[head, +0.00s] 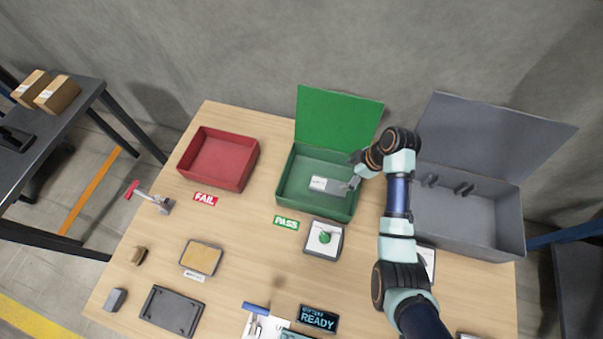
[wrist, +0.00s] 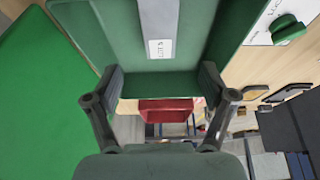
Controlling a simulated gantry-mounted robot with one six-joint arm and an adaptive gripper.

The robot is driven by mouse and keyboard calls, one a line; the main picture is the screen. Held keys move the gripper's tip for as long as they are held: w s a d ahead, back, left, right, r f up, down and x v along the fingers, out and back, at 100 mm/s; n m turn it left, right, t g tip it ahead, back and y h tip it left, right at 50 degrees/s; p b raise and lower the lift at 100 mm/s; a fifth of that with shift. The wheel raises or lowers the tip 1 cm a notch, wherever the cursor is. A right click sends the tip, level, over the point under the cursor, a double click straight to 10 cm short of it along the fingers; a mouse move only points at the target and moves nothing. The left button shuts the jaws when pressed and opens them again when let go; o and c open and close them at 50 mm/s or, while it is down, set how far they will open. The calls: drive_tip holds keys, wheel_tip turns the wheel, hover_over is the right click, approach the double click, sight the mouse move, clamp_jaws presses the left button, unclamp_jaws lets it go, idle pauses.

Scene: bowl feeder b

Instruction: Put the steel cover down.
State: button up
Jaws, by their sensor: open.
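The steel cover (head: 335,188) is a light grey, narrow plate with a white label. It lies inside the green bin (head: 284,183) marked PASS, whose green lid stands open behind. In the wrist view the cover (wrist: 158,18) shows as a grey strip on the green floor, its label toward the gripper. My gripper (head: 352,182) is at the cover's right end in the head view, over the bin. In the wrist view its fingers (wrist: 162,82) are spread wide with nothing between them. The cover's far end is cut off in the wrist view.
A red FAIL bin (head: 184,163) stands left of the green one. A grey lidded box (head: 505,236) is at the right. A tray with a green knob (head: 324,237) sits in front of the green bin. Bare table (head: 255,235) lies between the front trays and bins.

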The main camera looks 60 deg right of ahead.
drive_tip(key=w+a+r+t+h, duration=0.1)
drive_tip(key=w+a+r, duration=0.4)
drive_tip(key=w+a, duration=0.45)
drive_tip(key=w+a+r+t+h, duration=0.2)
drive_tip(key=w+a+r, duration=0.4)
drive_tip(key=w+a, duration=0.3)
drive_tip(key=a+r+m+t, duration=0.1)
drive_tip(key=a+r, duration=0.3)
drive_tip(key=a, duration=0.3)
drive_tip(key=s+a+r+m+t+y, duration=0.1)
drive_tip(key=a+r+t, duration=0.1)
drive_tip(key=a+r, duration=0.3)
drive_tip(key=s+a+r+t, duration=0.1)
drive_tip(key=a+r, duration=0.4)
drive_tip(key=a, duration=0.6)
drive_tip(key=shift+s+a+m+t+y, duration=0.15)
drive_tip(key=shift+m+t+y, duration=0.25)
drive_tip(key=shift+t, duration=0.3)
